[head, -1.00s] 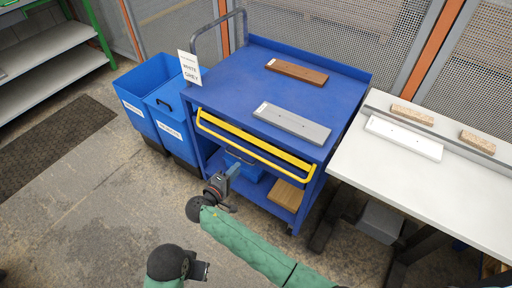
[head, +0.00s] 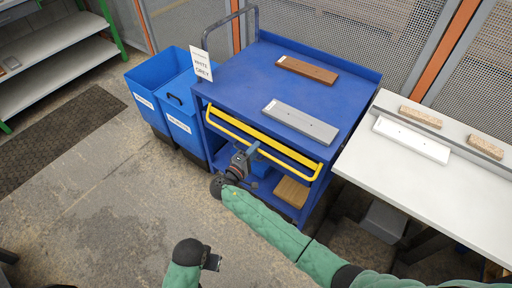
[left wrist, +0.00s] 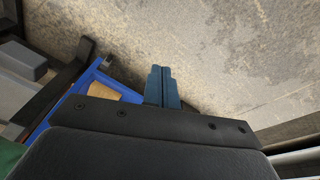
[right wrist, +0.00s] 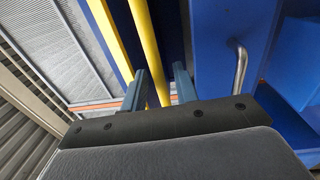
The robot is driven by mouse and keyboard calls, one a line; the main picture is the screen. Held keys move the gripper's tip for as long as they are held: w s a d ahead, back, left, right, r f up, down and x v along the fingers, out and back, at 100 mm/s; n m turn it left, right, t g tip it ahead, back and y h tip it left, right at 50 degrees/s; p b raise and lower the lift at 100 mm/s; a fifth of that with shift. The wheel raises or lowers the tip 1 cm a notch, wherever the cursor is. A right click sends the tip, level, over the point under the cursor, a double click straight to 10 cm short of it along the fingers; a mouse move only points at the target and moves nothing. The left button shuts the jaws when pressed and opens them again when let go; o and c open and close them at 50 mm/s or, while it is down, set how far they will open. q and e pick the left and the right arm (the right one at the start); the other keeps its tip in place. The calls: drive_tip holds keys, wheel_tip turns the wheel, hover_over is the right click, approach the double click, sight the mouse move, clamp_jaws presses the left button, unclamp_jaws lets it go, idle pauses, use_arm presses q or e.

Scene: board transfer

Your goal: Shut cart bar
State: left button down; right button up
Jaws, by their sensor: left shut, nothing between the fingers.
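The blue cart (head: 240,82) has a yellow bar (head: 262,136) across its front, made of an upper and a lower rail. The bar stands out from the cart's front edge. My right gripper (head: 252,150) is at the lower rail, left of the bar's middle. In the right wrist view, my right gripper (right wrist: 160,88) is open, and a yellow rail (right wrist: 146,50) shows between its fingers; I cannot tell if they touch it. My left gripper (head: 213,263) is low in the head view, away from the cart; its fingers are shut and empty in the left wrist view (left wrist: 162,88).
A brown board (head: 307,70) and a grey board (head: 300,122) lie on the cart top. Blue bins (head: 180,115) stand left of the cart. A white table (head: 400,175) with a white board (head: 411,139) is at right. The floor at front left is clear.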

use_arm(q)
drive_tip(key=shift+f, duration=0.6)
use_arm(e)
drive_tip(key=shift+w+d, duration=0.25)
drive_tip(key=shift+w, duration=0.1)
clamp_jaws()
use_arm(q)
drive_tip(key=shift+s, duration=0.1)
